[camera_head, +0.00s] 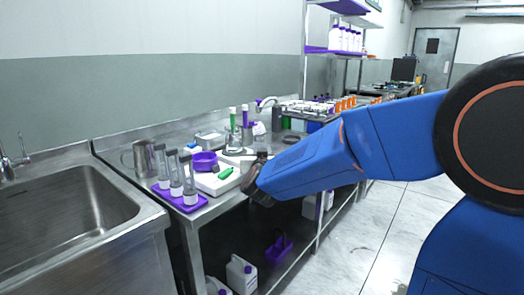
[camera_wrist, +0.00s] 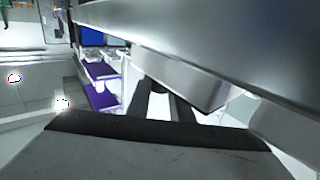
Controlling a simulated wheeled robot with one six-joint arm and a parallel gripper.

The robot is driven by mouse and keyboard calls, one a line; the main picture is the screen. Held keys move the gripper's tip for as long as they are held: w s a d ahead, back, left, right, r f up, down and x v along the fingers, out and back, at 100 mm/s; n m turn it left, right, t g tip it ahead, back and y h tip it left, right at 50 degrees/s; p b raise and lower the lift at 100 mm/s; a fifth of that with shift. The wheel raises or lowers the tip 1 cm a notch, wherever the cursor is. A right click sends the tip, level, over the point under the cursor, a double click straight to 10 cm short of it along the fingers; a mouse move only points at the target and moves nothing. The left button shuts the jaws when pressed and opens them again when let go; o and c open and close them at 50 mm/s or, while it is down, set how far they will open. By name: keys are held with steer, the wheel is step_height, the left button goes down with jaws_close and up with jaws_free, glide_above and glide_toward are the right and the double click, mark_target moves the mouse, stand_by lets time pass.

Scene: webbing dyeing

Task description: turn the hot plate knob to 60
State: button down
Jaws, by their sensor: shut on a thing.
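The white hot plate (camera_head: 232,158) stands near the front edge of the steel bench in the head view, with a glass beaker (camera_head: 234,142) on it. My dark gripper (camera_head: 255,178) is at the bench's front edge, close in front of the hot plate. In the wrist view my gripper's fingers (camera_wrist: 166,108) reach toward a bright white surface and are shut. The knob is hidden by my gripper and arm, and its setting cannot be read. The fingers are closed at the place of the knob, on the front side of the hot plate.
A white board (camera_head: 217,182) with a green object lies left of my gripper, by a purple bowl (camera_head: 203,161). A purple rack (camera_head: 180,198) holds glass tubes. A metal pitcher (camera_head: 145,158) stands behind, and a sink (camera_head: 65,210) is at left. Floor at right is clear.

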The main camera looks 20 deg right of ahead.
steer(key=shift+r+h, duration=0.15)
steer(key=shift+h, duration=0.15)
stand_by(0.4)
steer(key=c, duration=1.6)
jaws_free()
steer(key=v, duration=1.7)
steer(key=shift+s, duration=0.15)
